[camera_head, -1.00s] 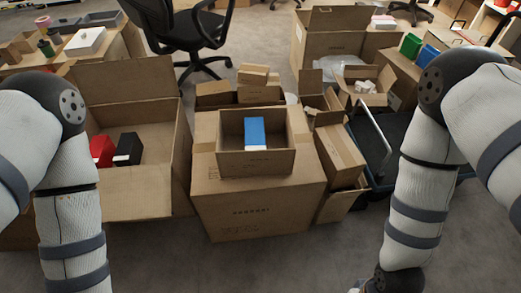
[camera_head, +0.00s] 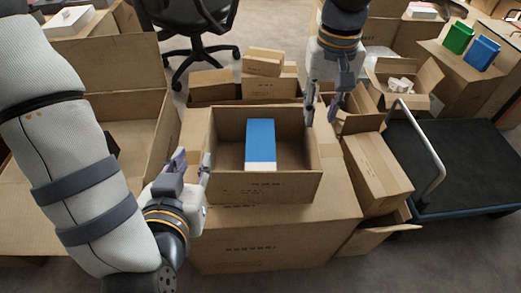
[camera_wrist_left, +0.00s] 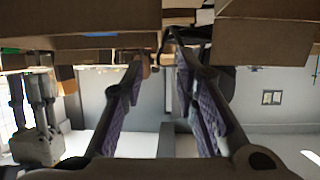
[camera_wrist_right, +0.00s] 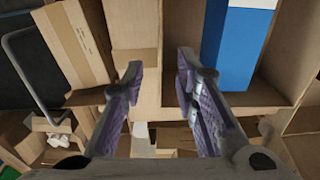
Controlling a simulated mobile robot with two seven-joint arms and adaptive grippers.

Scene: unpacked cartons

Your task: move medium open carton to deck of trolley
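The medium open carton (camera_head: 265,187) stands upright on a large closed carton (camera_head: 270,240) in the head view, with a blue and white box (camera_head: 260,140) inside. My left gripper (camera_head: 193,163) is open and empty at the carton's left side, near its front corner. My right gripper (camera_head: 321,110) is open at the carton's back right corner, pointing down. In the right wrist view its fingers (camera_wrist_right: 158,75) are spread near the carton's side wall; contact is unclear. The left wrist view shows spread fingers (camera_wrist_left: 163,62). The trolley's dark deck (camera_head: 460,165) is at the right and empty where visible.
The trolley's metal handle (camera_head: 437,150) rises at its left side. A tall narrow carton (camera_head: 378,170) stands between the large carton and trolley. A bigger open carton (camera_head: 95,60) is at left. Small cartons (camera_head: 270,88) and a black chair (camera_head: 190,20) are behind.

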